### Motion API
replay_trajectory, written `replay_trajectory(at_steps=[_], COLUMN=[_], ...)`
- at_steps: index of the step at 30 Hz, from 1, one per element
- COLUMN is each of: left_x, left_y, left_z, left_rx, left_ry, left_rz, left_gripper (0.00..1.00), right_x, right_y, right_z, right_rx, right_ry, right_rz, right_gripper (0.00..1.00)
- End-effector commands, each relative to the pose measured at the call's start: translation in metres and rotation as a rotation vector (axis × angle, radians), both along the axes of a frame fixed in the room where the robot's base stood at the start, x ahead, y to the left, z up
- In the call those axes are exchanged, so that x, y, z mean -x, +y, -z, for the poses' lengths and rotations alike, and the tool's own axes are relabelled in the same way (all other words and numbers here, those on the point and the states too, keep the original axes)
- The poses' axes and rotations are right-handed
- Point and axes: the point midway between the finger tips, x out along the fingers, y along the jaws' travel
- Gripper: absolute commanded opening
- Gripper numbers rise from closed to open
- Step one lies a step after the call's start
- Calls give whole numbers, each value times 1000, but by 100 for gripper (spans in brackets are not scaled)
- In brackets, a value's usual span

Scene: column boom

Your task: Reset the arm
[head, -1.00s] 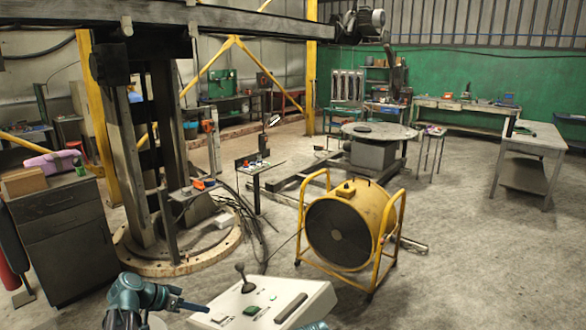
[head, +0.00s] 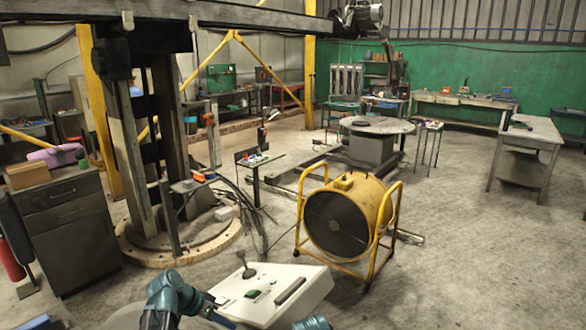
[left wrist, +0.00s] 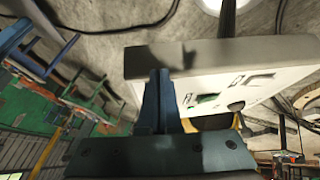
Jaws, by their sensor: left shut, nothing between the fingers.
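A white control box (head: 308,276) stands at the bottom of the head view. On its top are a black joystick (head: 245,264), a small green button (head: 252,294) and a long dark bar (head: 290,290). My left gripper (head: 216,306) is at the box's left front edge, partly hidden in the head view. In the left wrist view its blue fingers (left wrist: 158,98) are shut together and empty, in front of the box's edge (left wrist: 215,55). Whether they touch it I cannot tell. Only a teal piece of my right arm shows at the bottom; its gripper is out of view.
A yellow drum fan (head: 345,215) stands beyond the box. Behind it are a round turntable (head: 376,125) and the column boom (head: 165,130) on a ring base. A dark drawer cabinet (head: 70,230) stands left. The floor on the right is open.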

Motion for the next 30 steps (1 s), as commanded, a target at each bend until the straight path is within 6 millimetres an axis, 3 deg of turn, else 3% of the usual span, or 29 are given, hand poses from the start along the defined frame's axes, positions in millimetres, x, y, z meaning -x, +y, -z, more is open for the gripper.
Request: replay_trajectory(at_steps=[5, 9, 16, 22, 30], left_x=[38, 84, 148, 171, 173], left_y=[-46, -85, -116, -122, -122], left_z=[16, 30, 40, 39, 39], left_rx=[-103, -252, -518, -635, -658], left_ry=[123, 234, 314, 307, 304], left_rz=[8, -8, -96, -160, -178], left_gripper=[0, 0, 0, 0, 0], right_x=[0, 0, 0, 0, 0], right_y=[0, 0, 0, 0, 0], right_z=[0, 0, 0, 0, 0], right_rx=[0, 0, 0, 0, 0], right_ry=[0, 0, 0, 0, 0], right_rz=[0, 0, 0, 0, 0], right_gripper=[0, 0, 0, 0, 0])
